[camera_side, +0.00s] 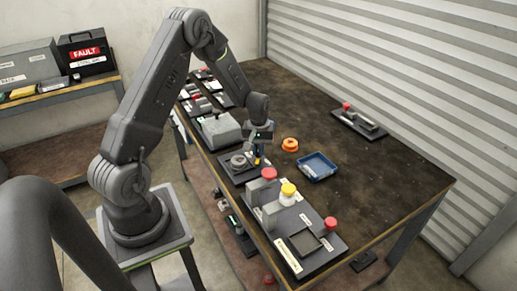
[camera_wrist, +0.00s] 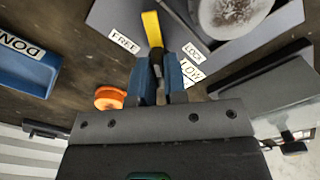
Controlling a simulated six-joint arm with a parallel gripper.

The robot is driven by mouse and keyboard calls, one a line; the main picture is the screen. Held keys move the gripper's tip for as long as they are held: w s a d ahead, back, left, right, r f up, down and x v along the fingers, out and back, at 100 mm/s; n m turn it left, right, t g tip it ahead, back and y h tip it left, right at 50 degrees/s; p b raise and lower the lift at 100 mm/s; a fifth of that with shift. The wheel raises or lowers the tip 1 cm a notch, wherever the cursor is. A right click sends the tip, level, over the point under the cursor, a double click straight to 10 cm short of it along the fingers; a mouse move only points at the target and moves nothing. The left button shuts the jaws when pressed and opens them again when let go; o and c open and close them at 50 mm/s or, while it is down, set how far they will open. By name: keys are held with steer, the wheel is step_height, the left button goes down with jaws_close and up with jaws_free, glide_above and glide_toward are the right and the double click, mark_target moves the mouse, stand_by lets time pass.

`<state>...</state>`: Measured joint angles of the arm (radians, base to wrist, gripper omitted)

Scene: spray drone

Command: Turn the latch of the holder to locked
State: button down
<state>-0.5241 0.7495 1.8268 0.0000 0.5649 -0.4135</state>
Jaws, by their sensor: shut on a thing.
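The holder (camera_side: 233,172) is a dark plate with a grey round part, near the table's left edge in the side view. It also shows at the top of the wrist view (camera_wrist: 113,14). Its latch (camera_wrist: 152,29) is a narrow lever, yellow at one end and black at the other. The lever lies between the white FREE label (camera_wrist: 125,40) and the LOCK label (camera_wrist: 193,53). My gripper (camera_wrist: 161,64) has its blue fingers shut around the latch's black end, which they partly hide. In the side view my gripper (camera_side: 258,148) is low over the holder's right side.
An orange ring-like thing (camera_side: 290,145) and a blue tray (camera_side: 317,167) are right of my gripper. A grey block (camera_side: 219,131) stands behind the holder. A plate with red and yellow knobs (camera_side: 320,262) lies in front. The table's right side is mostly clear.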

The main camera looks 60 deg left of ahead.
steer(key=m, duration=0.5)
steer(key=shift+m, duration=0.3)
steer(key=m, duration=0.5)
stand_by(0.4)
steer(key=c, duration=1.2)
jaws_free()
steer(key=shift+o, duration=0.2)
steer(key=shift+r, duration=0.1)
step_height(320, 180, up, 14)
